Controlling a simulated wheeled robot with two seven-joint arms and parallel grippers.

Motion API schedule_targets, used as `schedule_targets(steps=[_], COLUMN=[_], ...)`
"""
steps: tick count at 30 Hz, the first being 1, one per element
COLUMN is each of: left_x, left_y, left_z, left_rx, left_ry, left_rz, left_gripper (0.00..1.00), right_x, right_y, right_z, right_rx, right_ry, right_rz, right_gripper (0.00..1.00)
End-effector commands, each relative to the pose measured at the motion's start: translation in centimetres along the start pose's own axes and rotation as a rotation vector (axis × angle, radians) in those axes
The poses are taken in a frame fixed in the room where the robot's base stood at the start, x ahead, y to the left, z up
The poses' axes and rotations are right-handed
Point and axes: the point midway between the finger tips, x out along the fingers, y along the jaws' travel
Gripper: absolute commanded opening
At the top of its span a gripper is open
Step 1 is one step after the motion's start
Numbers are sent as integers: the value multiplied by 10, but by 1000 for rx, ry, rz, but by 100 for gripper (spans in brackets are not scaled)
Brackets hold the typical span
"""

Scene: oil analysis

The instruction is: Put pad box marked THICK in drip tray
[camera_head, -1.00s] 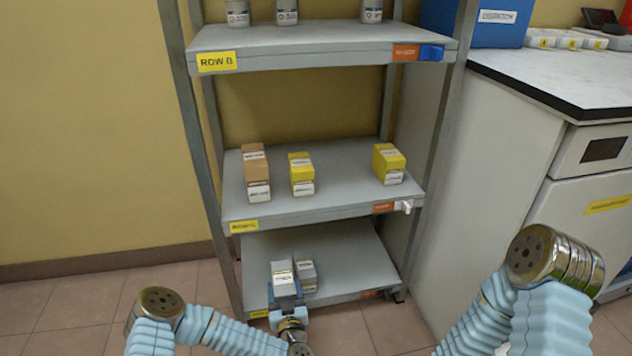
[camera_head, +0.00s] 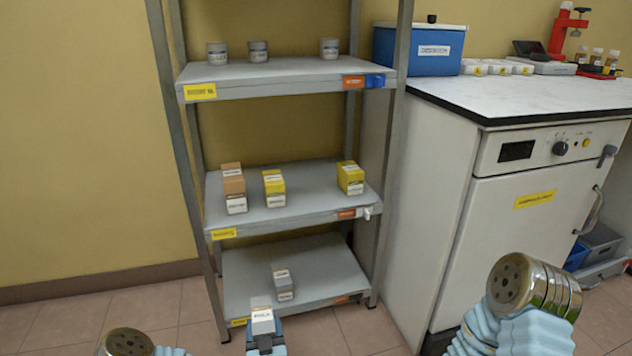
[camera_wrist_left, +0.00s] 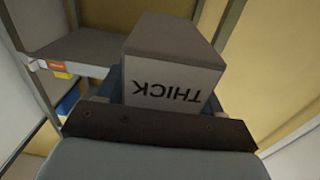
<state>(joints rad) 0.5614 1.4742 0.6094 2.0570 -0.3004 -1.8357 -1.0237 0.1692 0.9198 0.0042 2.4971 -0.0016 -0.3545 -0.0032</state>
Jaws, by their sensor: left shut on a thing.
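The pad box marked THICK (camera_wrist_left: 172,75) is a grey-white box whose label reads upside down in the left wrist view. It also shows in the head view (camera_head: 262,318), in front of the bottom shelf's front edge. My left gripper (camera_head: 265,338) is shut on this box. A second grey box (camera_head: 282,283) stands on the bottom shelf (camera_head: 325,270) behind it. My right gripper is not in view; only part of my right arm shows. I cannot make out a drip tray for certain; a grey container (camera_head: 602,242) sits on the floor at the far right.
The middle shelf (camera_head: 310,186) holds a brown box (camera_head: 234,188) and two yellow boxes. The top shelf (camera_head: 280,72) holds several jars. A cabinet (camera_head: 510,190) with a worktop stands right of the rack. Floor (camera_head: 345,330) is clear before the rack.

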Motion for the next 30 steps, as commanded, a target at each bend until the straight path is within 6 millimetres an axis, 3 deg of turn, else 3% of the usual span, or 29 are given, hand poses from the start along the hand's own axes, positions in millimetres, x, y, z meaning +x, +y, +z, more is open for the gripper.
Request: schedule_targets(steps=[9, 18, 23, 30], left_x=[0, -16, -22, -23], left_y=[-26, -62, -71, -74], left_z=[-66, -133, -146, -145], left_rx=[-4, 4, 7, 2], left_ry=[24, 4, -10, -15], left_rz=[96, 198, 223, 221], left_gripper=[31, 31, 31, 31], right_x=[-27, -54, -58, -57], right_y=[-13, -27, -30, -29], right_z=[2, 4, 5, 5], right_rx=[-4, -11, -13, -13], right_ry=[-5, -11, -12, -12], right_rz=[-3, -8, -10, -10], right_gripper=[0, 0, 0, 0])
